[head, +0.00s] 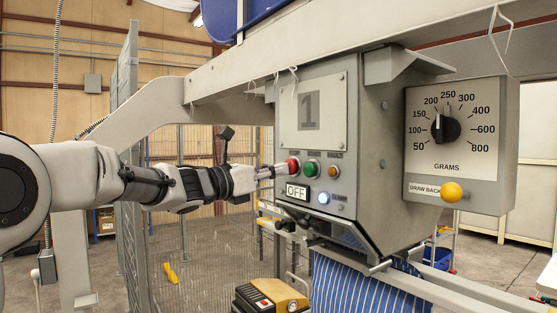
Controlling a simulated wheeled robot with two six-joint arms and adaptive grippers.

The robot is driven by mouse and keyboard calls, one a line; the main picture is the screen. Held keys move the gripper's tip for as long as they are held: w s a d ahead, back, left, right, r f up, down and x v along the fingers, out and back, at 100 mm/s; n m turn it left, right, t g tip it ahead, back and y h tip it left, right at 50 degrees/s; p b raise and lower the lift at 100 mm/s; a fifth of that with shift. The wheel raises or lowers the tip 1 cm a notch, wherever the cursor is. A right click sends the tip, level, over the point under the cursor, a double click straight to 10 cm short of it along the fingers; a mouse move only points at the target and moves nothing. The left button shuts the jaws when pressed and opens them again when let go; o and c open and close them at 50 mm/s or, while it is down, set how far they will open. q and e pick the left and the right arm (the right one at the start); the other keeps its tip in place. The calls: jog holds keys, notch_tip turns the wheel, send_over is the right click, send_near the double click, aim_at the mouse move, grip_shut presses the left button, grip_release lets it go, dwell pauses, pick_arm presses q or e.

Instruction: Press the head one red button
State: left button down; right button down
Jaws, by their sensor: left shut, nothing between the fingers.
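The red button (293,166) is the leftmost in a row on the grey control panel of head one, under a plate marked "1" (309,112). My left gripper (281,171) comes in from the left and is shut and empty. Its fingertips are right at the red button's left side; I cannot tell whether they touch it. A green button (312,168) and an amber light (333,171) sit to the right of the red one. Below are an "OFF" sign (297,192) and a lit bluish-white button (323,198). My right gripper is not in view.
A blue striped pillow cover (355,285) hangs below the head. A yellow-and-black pedal unit (271,298) is on the floor. A mesh fence (205,250) stands behind.

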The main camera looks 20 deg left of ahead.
pick_arm(q)
jog(key=shift+w+f, duration=0.1)
jog(key=shift+w, duration=0.15)
